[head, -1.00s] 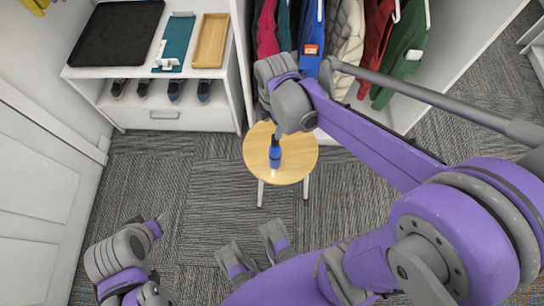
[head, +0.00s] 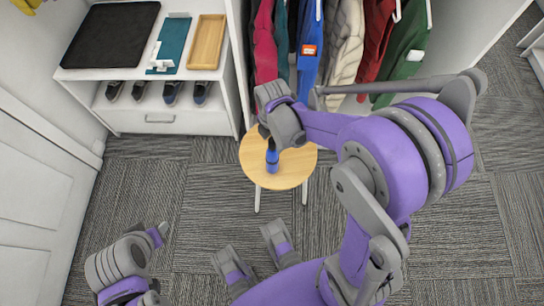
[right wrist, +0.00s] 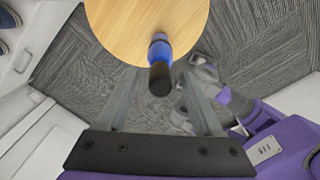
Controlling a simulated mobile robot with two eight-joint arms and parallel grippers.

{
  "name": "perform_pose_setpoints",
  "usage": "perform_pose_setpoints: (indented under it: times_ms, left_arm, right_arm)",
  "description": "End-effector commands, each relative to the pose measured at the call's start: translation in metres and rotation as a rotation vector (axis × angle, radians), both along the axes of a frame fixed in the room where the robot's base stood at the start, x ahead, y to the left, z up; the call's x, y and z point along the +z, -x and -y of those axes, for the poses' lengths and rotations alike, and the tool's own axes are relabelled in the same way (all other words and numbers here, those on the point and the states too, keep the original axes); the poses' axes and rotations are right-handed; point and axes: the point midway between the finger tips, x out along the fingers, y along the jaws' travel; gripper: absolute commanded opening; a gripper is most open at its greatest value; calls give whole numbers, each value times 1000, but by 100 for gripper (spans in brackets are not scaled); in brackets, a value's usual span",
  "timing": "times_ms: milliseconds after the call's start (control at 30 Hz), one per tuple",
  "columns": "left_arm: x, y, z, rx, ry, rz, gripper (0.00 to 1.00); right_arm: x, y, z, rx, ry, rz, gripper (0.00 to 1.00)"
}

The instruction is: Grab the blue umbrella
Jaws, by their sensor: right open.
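The blue umbrella (head: 272,160) is a short, folded blue thing with a dark end, on the round wooden stool (head: 294,168). In the right wrist view, the umbrella (right wrist: 160,52) has its black end toward the camera. My right gripper (head: 271,132) is above the stool in the head view and partly covers the umbrella's upper end. In the right wrist view, my right gripper (right wrist: 158,77) is open, its fingers on either side of the black end, with no clear contact. My left gripper (head: 158,238) is low at the left, away from the stool; its jaws are unclear.
Behind the stool hangs a row of clothes, including a blue garment (head: 309,50). A white shelf unit (head: 165,122) at the back left holds a black tray (head: 112,35), a wooden tray (head: 207,42) and several shoes. Grey carpet around the stool is clear.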

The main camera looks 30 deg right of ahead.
Motion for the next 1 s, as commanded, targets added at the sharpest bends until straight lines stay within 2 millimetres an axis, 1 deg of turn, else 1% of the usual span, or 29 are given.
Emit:
perform_pose_setpoints:
  times_ms: [33, 100, 300, 467, 600, 667, 700, 1000]
  left_arm:
    - [-2, 0, 0, 0, 0, -1, 50]
    - [-2, 0, 0, 0, 0, -1, 50]
    - [-2, 0, 0, 0, 0, -1, 50]
    - [-2, 0, 0, 0, 0, -1, 50]
    - [-2, 0, 0, 0, 0, -1, 50]
    - [-2, 0, 0, 0, 0, -1, 50]
    - [-2, 0, 0, 0, 0, -1, 50]
    - [-2, 0, 0, 0, 0, -1, 50]
  right_arm:
    - [-5, 0, 0, 0, 0, 0, 68]
    - [-7, 0, 0, 0, 0, 0, 68]
    - [-7, 0, 0, 0, 0, 0, 68]
    - [-7, 0, 0, 0, 0, 0, 39]
    - [-7, 0, 0, -1, 0, 0, 14]
    - [-7, 0, 0, -1, 0, 0, 3]
    - [-7, 0, 0, -1, 0, 0, 0]
    - [-7, 0, 0, -1, 0, 0, 0]
